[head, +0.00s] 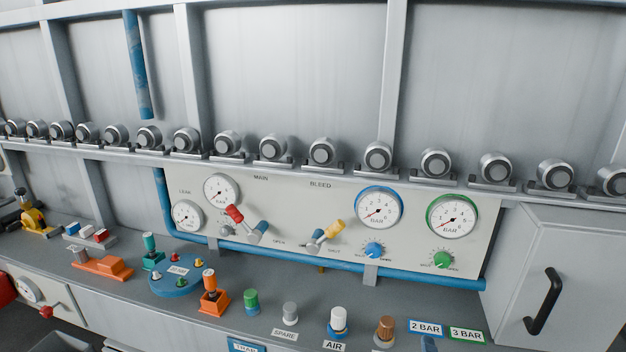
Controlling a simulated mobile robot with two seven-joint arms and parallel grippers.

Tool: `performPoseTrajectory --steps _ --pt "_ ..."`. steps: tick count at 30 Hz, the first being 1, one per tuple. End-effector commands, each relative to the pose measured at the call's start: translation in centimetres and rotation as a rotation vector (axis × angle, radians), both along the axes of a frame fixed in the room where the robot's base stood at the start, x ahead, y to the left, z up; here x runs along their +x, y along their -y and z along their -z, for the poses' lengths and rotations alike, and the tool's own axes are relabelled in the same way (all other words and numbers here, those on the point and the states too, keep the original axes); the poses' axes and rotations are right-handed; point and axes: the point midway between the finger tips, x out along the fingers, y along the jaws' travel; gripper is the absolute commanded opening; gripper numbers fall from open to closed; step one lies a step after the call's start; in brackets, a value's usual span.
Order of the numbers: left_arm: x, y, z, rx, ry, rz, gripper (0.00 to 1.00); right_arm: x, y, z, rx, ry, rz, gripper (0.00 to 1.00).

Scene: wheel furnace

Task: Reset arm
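Neither of my grippers nor my arms can be made out in the head view. The view faces a control panel (300,190) with several dials above a grey bench (330,285). A red-handled lever (235,214) sits by the MAIN label and a yellow-handled lever (333,230) below the BLEED label; both are tilted. A blue-rimmed gauge (379,208) and a green-rimmed gauge (452,217) are at the panel's right.
Several fittings stand on the bench, including an orange-handled one (212,294), a green knob (251,301) and a brown knob (385,330). A blue pipe (430,279) runs along the panel's foot. A grey cabinet (570,260) with a black handle (543,301) stands at right.

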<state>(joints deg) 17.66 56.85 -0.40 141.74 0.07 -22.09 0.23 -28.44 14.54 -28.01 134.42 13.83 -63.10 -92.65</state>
Motion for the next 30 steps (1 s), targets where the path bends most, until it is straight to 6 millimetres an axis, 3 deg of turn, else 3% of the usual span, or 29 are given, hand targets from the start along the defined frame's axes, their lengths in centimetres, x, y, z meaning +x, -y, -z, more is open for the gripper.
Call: performPoseTrajectory --steps 1,5,8,12,15,18,22,25,30 --pt "0.2 0.0 -0.5 -0.001 0.004 0.001 0.76 -0.2 -0.1 3.0 0.069 -0.075 -0.003 0.76" --pt "0.5 0.1 -1.2 -0.001 0.008 0.002 0.76 -2.1 -0.9 10.6 0.292 -0.265 0.016 0.76" --pt "0.8 0.1 -1.8 -0.001 0.011 0.001 0.76 -5.0 -1.6 17.0 0.495 -0.438 0.081 0.76" --pt "1.1 0.0 -2.6 -0.001 0.014 0.000 0.76 -11.6 -2.9 25.5 0.810 -0.698 0.268 0.76" --pt "1.4 0.0 -3.3 -0.001 0.017 0.000 0.76 -17.3 -4.4 30.0 1.029 -0.871 0.461 0.76" --pt "1.6 0.0 -3.8 -0.001 0.021 0.000 0.76 -23.0 -6.2 32.8 1.217 -1.016 0.678 0.76" --pt "1.9 0.0 -4.3 -0.001 0.023 0.000 0.76 -28.5 -8.6 34.2 1.380 -1.145 0.920 0.76" --pt "2.0 0.0 -4.5 -0.001 0.024 0.001 0.76 -30.9 -9.7 34.5 1.446 -1.198 1.038 0.76" --pt "2.0 0.0 -4.5 -0.001 0.024 0.001 0.76 -31.8 -10.3 34.5 1.474 -1.219 1.095 0.76"
